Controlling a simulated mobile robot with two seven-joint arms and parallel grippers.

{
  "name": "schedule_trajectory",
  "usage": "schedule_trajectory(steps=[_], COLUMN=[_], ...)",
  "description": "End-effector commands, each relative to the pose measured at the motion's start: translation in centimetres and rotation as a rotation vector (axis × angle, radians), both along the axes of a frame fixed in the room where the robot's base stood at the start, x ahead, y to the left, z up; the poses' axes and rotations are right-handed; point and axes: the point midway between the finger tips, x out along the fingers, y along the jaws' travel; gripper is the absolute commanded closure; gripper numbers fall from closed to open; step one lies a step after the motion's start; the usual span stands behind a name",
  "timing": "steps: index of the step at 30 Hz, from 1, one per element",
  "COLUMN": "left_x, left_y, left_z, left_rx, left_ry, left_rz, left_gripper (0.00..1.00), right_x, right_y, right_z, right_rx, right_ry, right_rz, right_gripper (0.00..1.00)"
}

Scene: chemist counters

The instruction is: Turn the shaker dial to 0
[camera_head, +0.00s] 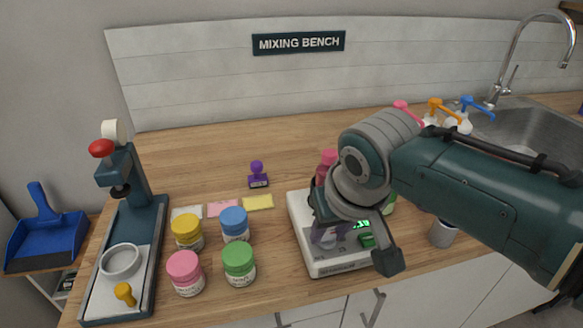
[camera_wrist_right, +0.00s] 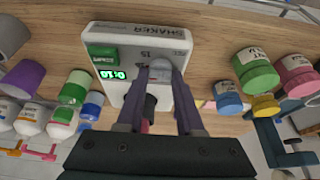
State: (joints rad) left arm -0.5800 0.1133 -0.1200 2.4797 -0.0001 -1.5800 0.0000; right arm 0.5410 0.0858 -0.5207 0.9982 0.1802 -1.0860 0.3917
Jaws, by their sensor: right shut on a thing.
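The shaker (camera_head: 308,262) is a white box on the wooden counter, partly hidden under my right arm. In the right wrist view, the shaker (camera_wrist_right: 112,38) appears upside down, with a green-lit display (camera_wrist_right: 112,74), a green button (camera_wrist_right: 102,53) and printed numbers beside its grey dial (camera_wrist_right: 161,65). My right gripper (camera_wrist_right: 160,76) has its two fingers on either side of the dial and is shut on it. In the head view, my right gripper (camera_head: 328,238) is over the shaker's front left part and hides most of the dial. The dial's pointer cannot be read. My left gripper is not in view.
Yellow (camera_head: 187,232), blue (camera_head: 235,224), pink (camera_head: 185,273) and green (camera_head: 239,264) lidded jars stand left of the shaker. A dark press (camera_head: 150,218) stands farther left. A purple stamp (camera_head: 258,175) is behind the jars. Pump bottles (camera_head: 460,120) and a sink are at right.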

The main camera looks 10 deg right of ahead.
Motion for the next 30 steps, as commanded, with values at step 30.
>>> schedule_trajectory(steps=[30], left_x=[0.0], left_y=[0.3], left_z=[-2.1], left_rx=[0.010], left_ry=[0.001], left_rz=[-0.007], left_gripper=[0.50], right_x=[0.3], right_y=[-0.5], right_z=[-0.4], right_rx=[0.002], right_ry=[-0.002], right_rz=[0.684], right_gripper=[1.00])
